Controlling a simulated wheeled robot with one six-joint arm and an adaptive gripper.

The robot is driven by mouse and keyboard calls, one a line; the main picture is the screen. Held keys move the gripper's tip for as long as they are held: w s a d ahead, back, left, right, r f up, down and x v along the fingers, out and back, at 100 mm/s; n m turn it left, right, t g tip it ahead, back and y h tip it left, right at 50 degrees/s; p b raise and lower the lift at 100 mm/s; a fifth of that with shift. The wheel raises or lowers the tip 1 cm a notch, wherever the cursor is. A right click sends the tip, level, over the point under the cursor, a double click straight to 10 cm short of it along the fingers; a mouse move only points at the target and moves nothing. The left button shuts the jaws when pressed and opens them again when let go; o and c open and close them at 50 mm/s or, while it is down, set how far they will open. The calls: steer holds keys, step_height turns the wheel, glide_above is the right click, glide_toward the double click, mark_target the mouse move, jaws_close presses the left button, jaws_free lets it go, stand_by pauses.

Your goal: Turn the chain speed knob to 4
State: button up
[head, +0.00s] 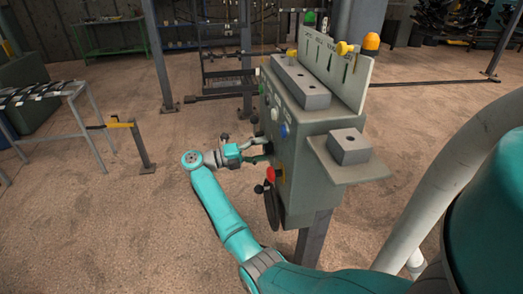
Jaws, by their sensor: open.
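A grey-green control box (312,130) stands on a post in the middle of the head view. Its front panel faces left and is seen at a steep angle. My gripper (264,150) is open, with its fingers pointing right at the panel, close to its face. I cannot tell whether the fingers touch the panel or surround a knob. The chain speed knob and its scale cannot be made out; the panel there is partly hidden by the gripper. A blue button (284,131) and a white round part (274,114) sit on the panel near the fingers.
A red button (271,174) and a black ball-ended lever (259,189) stick out below the gripper. A grey block (348,146) sits on the box's side shelf. A metal rack table (75,88) and yellow-topped post (141,145) stand left. The floor between is clear.

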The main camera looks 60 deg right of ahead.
steer(key=v, duration=0.7)
steer(key=shift+w+a, duration=0.15)
steer(key=shift+a, duration=0.05)
stand_by(0.3)
steer(key=s+a+f+n+t+h, duration=0.1)
steer(key=s+a+f+n+t, duration=0.3)
steer(key=s+a+n+t, duration=0.5)
steer(key=s+a+f+n+t+h, duration=0.1)
steer(key=s+a+f+n+t, duration=0.15)
steer(key=a+n+t, duration=0.8)
steer(key=s+a+f+n+t+h, duration=0.1)
steer(key=s+a+f+n+t, duration=0.35)
steer(key=n+t, duration=0.8)
steer(key=s+a+n+g+y, duration=0.1)
steer(key=s+a+n+y, duration=0.6)
steer(key=s, duration=0.3)
steer(key=s+a+n+g+y, duration=0.2)
steer(key=s+a+n+y, duration=0.6)
steer(key=s, duration=0.2)
steer(key=shift+s+a+r+y, duration=0.2)
steer(key=shift+y, duration=0.2)
